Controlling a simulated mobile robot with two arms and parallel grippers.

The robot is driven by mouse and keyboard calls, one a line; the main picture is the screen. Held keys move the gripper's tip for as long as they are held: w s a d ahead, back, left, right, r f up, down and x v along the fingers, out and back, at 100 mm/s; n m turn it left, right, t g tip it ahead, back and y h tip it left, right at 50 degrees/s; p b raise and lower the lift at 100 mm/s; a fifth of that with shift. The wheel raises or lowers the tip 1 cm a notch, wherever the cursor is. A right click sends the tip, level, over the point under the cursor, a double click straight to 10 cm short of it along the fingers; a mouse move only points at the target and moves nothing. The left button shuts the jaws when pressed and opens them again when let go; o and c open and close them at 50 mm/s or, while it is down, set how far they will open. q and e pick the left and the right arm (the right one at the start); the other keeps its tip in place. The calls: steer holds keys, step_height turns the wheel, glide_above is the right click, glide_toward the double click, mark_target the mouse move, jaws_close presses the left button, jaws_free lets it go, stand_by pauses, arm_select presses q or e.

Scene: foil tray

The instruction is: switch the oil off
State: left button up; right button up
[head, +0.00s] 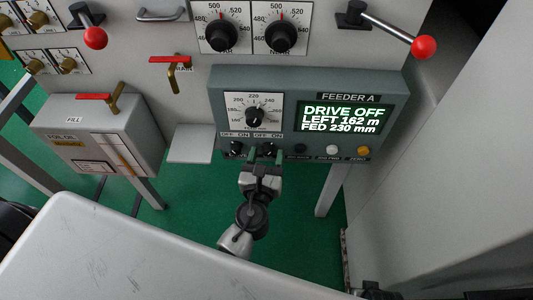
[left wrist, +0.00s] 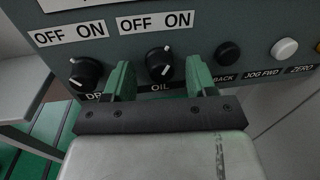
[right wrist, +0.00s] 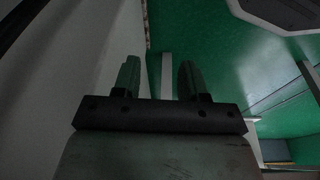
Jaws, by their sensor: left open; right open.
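The black OIL knob (left wrist: 159,62) is on the feeder panel, under an OFF ON label (left wrist: 157,22), in the left wrist view. A white mark at its upper right seems to lean toward ON. My left gripper (left wrist: 160,75) is open, with one green finger on each side of the knob; I cannot tell if they touch it. In the head view the left gripper (head: 266,157) is at the panel's lower edge and partly covers the OIL knob (head: 267,148). My right gripper (right wrist: 159,75) is open and empty, away from the panel.
The drive knob (left wrist: 85,72) is close left of the left gripper. A black button (left wrist: 228,53) and a white button (left wrist: 284,48) are to the right. The feeder display (head: 342,118) reads DRIVE OFF. A grey box (head: 95,135) with a red-handled valve is at left.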

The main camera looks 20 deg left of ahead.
arm_select(q)
steer(key=shift+w, duration=0.15)
steer(key=shift+c, duration=0.3)
steer(key=c, duration=0.9)
